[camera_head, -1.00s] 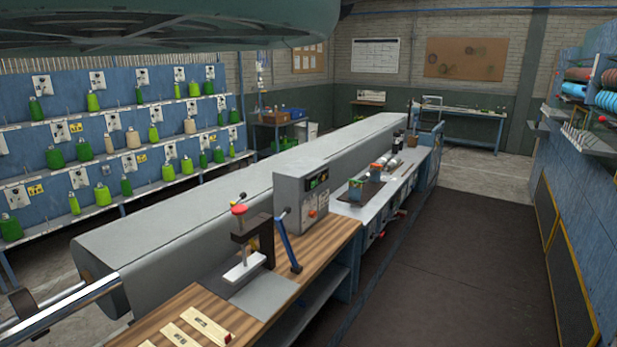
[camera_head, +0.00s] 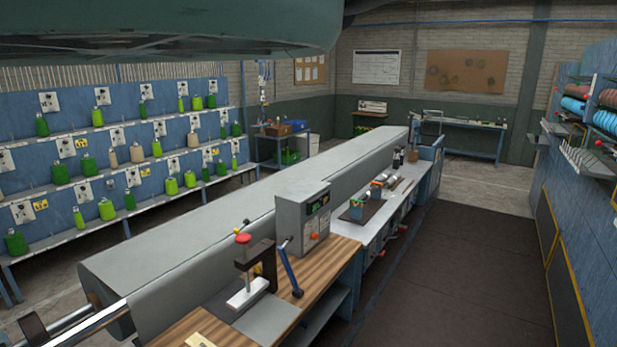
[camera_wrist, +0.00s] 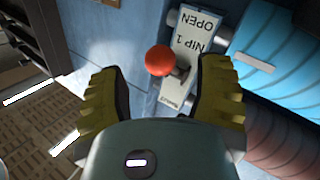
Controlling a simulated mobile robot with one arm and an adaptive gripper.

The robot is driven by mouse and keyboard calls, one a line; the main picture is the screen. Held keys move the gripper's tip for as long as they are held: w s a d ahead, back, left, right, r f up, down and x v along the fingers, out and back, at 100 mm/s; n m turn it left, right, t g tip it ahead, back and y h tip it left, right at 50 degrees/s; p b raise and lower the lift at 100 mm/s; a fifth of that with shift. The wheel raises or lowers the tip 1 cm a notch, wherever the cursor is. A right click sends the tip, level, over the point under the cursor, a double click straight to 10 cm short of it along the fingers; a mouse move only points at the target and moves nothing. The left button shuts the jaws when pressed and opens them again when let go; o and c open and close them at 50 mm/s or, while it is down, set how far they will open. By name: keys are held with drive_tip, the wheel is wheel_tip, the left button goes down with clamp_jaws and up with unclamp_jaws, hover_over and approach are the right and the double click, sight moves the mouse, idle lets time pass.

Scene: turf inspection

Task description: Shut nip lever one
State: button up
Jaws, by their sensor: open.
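Nip lever one (camera_wrist: 160,60) shows in the wrist view as a red ball knob on a short dark stem. Its pale plate (camera_wrist: 196,45) reads "NIP 1" and "OPEN" upside down, with smaller lettering at its lower end. My gripper (camera_wrist: 161,68) is open, its two yellow-padded fingers left and right of the knob in the picture. The knob appears between the fingertips; I cannot tell whether either finger touches it. The gripper body hides what lies below. I cannot make out my gripper in the head view.
Blue rolls (camera_wrist: 283,65) and a reddish roll lie close right of the gripper in the wrist view. In the head view, a long bench with a small press (camera_head: 248,265) runs through the middle. Dark floor matting (camera_head: 450,270) right of it is clear, bordered by a blue wall (camera_head: 580,220).

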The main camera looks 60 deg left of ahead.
drive_tip(key=d, duration=0.1)
drive_tip(key=d+p, duration=0.1)
drive_tip(key=shift+s+d+r+p, duration=0.15)
drive_tip(key=shift+d+p, duration=0.45)
drive_tip(key=shift+d, duration=0.2)
drive_tip(key=shift+o, duration=0.3)
clamp_jaws()
